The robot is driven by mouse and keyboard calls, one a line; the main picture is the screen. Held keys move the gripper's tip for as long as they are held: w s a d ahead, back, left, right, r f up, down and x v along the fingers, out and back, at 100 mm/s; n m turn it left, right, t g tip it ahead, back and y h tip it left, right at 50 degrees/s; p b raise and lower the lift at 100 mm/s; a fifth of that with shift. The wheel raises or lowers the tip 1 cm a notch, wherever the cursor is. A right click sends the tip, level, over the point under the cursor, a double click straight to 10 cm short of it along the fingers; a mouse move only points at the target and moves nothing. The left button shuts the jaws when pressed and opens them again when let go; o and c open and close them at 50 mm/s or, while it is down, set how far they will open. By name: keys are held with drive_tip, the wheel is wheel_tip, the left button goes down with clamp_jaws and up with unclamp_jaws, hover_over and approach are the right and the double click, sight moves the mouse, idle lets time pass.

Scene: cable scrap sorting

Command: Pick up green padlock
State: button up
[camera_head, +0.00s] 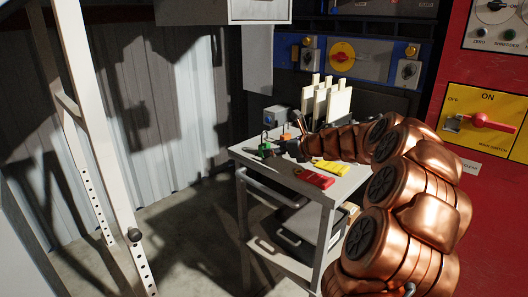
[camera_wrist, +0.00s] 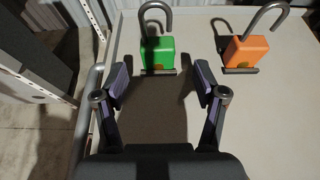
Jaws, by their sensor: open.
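The green padlock (camera_wrist: 159,53) has an open grey shackle and stands on the light table top in the wrist view, straight ahead of my gripper (camera_wrist: 161,83). My gripper is open and empty, with one finger to each side of the padlock's line. The padlock's body is at or just beyond the fingertips, and I cannot tell if it lies between them. In the head view the green padlock (camera_head: 265,149) is small, near the cart's far left corner, with my gripper (camera_head: 274,151) close to it.
An orange padlock (camera_wrist: 247,51) stands right of the green one. A red tag (camera_head: 314,179) and a yellow tag (camera_head: 331,168) lie on the cart (camera_head: 263,163). White upright panels (camera_head: 327,100) stand at its back. The cart's left edge is close to my gripper.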

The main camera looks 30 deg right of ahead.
sight(267, 145)
drive_tip(key=shift+x, duration=2.3)
drive_tip(key=shift+s+a+f, duration=0.1)
drive_tip(key=shift+c, duration=0.3)
drive_tip(key=c, duration=1.2)
drive_tip(key=shift+c, duration=0.2)
drive_tip(key=shift+r, duration=1.75)
drive_tip(key=shift+s+r, duration=0.1)
drive_tip(key=shift+s, duration=0.25)
drive_tip(key=s, duration=0.5)
drive_tip(key=s+r, duration=0.1)
drive_tip(key=s, duration=0.9)
drive_tip(key=shift+s+r+p, duration=0.15)
drive_tip(key=shift+r+p, duration=0.05)
drive_tip(key=shift+p, duration=0.1)
